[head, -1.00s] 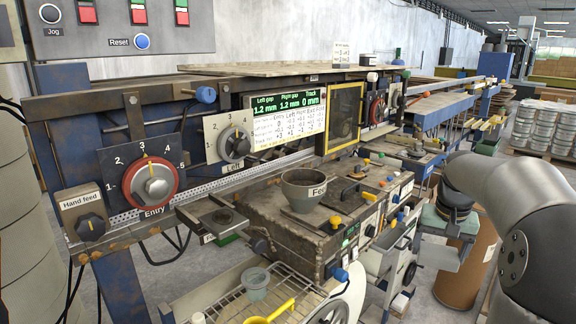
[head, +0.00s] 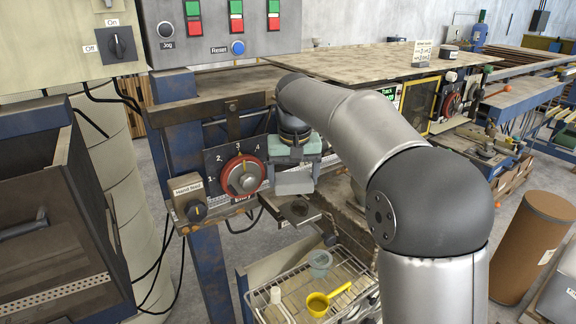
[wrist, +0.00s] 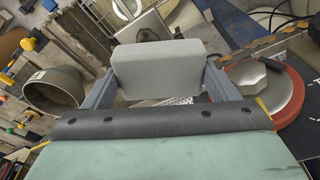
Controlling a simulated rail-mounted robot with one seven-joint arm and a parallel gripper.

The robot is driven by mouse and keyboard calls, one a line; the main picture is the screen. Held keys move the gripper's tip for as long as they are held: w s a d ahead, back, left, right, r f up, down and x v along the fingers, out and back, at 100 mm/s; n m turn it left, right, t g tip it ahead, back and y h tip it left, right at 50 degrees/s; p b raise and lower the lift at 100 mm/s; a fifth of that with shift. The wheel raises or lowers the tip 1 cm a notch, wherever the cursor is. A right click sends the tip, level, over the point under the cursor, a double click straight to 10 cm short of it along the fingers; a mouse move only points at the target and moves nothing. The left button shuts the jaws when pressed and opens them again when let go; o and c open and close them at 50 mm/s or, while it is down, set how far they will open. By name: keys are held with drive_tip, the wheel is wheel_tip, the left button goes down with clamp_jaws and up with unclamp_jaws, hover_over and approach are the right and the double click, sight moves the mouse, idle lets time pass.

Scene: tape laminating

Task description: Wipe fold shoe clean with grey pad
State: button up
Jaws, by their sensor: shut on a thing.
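My gripper (head: 294,170) is shut on the grey pad (head: 294,184), a plain block that hangs in front of the machine, just right of the red-ringed Entry dial (head: 243,176). In the wrist view the pad (wrist: 158,68) sits between both fingers. A metal bracket plate (head: 302,213) with a dark round spot lies below the pad in the head view; I cannot tell for sure whether it is the fold shoe. The pad looks apart from this plate. The pad and gripper hide part of the machine behind them.
A wire rack (head: 345,275) below holds a yellow scoop (head: 318,303) and a small cup (head: 320,262). The Hand feed box (head: 188,195) is left of the dial. A brown drum (head: 532,245) stands at right.

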sight(311, 205)
drive_tip(key=shift+a+r, duration=0.1)
drive_tip(key=shift+a, duration=0.5)
drive_tip(key=shift+a+f, duration=0.15)
drive_tip(key=shift+f, duration=1.1)
drive_tip(key=shift+f+b, duration=1.25)
drive_tip(key=shift+f, duration=0.8)
drive_tip(key=shift+f+b, duration=0.65)
drive_tip(key=shift+f, duration=0.35)
drive_tip(key=shift+r, duration=0.1)
drive_tip(key=shift+w+d+r+p, duration=0.1)
drive_tip(key=shift+w+d+p, duration=0.35)
drive_tip(key=shift+d, duration=0.3)
drive_tip(key=shift+w+d+p, duration=0.35)
drive_tip(key=shift+w+d, duration=0.2)
drive_tip(key=shift+d, duration=0.2)
drive_tip(key=shift+w+d+p, duration=0.4)
drive_tip(key=shift+w+d, duration=0.2)
drive_tip(key=shift+d, duration=0.25)
drive_tip(key=shift+w+d+p, duration=0.4)
drive_tip(key=shift+w+d, duration=0.15)
drive_tip(key=shift+d, duration=0.3)
drive_tip(key=shift+a+f, duration=0.1)
drive_tip(key=shift+f, duration=0.1)
